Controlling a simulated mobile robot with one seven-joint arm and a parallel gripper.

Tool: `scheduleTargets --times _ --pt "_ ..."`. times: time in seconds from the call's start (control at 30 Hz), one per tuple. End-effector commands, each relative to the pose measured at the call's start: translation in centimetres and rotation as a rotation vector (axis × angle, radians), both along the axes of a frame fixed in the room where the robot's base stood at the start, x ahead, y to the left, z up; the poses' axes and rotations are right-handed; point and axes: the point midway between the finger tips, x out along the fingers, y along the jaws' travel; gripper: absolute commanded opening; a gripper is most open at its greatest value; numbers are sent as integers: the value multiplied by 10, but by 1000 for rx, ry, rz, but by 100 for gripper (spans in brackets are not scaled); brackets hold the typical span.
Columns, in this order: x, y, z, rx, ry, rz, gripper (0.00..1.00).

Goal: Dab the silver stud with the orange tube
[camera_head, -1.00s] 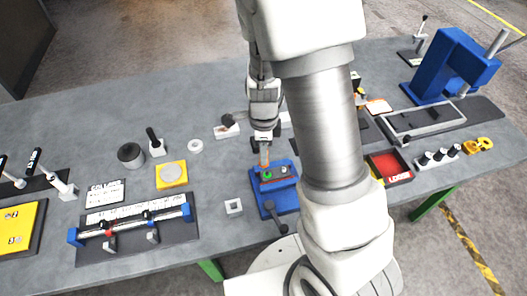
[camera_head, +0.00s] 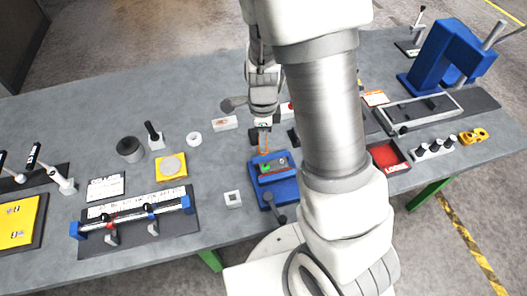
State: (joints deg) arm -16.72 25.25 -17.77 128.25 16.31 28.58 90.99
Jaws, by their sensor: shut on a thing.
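My gripper (camera_head: 263,123) is shut on the slim orange tube (camera_head: 264,142), which points down from the jaws. The tube hangs over the far edge of a blue vise-like fixture (camera_head: 284,190), and its lower end appears just behind the fixture's top. The tube's tip appears apart from both.
A red tray (camera_head: 387,155) lies to the right. My arm hides the bench between.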

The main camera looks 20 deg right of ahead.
Motion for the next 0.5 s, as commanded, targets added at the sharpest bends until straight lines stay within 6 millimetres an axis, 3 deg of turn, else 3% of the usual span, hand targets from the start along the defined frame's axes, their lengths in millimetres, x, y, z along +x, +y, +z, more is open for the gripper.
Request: scheduleTargets --times 0.2,0.5 --pt "4 -28 -10 14 -4 -5 0" --pt "1 -66 -3 1 -3 -3 0"
